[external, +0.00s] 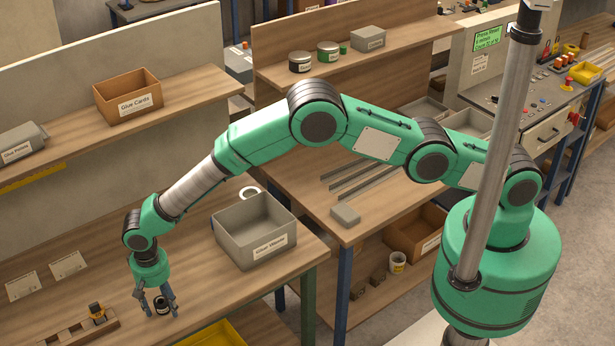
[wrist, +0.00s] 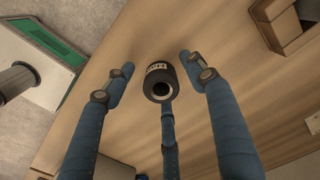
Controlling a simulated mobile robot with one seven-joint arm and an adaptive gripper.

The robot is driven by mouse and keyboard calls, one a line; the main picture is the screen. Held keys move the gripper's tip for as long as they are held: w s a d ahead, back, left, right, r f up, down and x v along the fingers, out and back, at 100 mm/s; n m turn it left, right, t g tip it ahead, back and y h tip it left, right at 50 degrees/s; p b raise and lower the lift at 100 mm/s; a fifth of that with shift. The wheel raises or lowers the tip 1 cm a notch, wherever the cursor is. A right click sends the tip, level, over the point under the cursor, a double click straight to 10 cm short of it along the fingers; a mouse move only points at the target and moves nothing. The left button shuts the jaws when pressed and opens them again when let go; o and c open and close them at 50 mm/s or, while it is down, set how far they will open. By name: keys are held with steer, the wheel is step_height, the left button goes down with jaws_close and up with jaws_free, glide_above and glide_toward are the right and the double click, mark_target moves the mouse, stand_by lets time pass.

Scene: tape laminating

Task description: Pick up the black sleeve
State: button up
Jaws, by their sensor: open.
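The black sleeve (external: 162,304) is a short, hollow black cylinder with a pale label, on the wooden bench in the external view. In the wrist view the black sleeve (wrist: 160,84) shows its open round end, between my fingers. My gripper (external: 158,312) points down over it, with blue fingers on either side. In the wrist view my gripper (wrist: 157,68) is open, with visible gaps between the sleeve and the left and right fingers. A further finger lies below the sleeve in that view; whether it touches cannot be told.
A wooden fixture (external: 70,337) with a yellow-and-black piece stands left of my gripper. A labelled grey bin (external: 253,232) stands to the right, with a white ring (external: 249,192) behind it. A yellow tray (external: 212,335) sits below the bench's front edge. Two pale cards (external: 68,264) lie at left.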

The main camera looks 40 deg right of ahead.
steer(key=c, duration=1.2)
steer(key=shift+c, duration=0.2)
steer(key=shift+r, duration=0.15)
steer(key=shift+r, duration=0.65)
steer(key=shift+s+d+r, duration=0.1)
steer(key=shift+d+r, duration=0.05)
steer(key=shift+r, duration=0.4)
steer(key=shift+s+d+r, duration=0.1)
steer(key=shift+r, duration=0.4)
steer(key=s+d, duration=0.2)
steer(key=d, duration=0.2)
steer(key=s+d+r, duration=0.1)
steer(key=s+d, duration=0.2)
steer(key=d, duration=0.1)
steer(key=s+d, duration=0.3)
steer(key=d, duration=0.2)
steer(key=shift+d+r, duration=0.1)
steer(key=shift+r, duration=0.1)
steer(key=shift+w, duration=0.1)
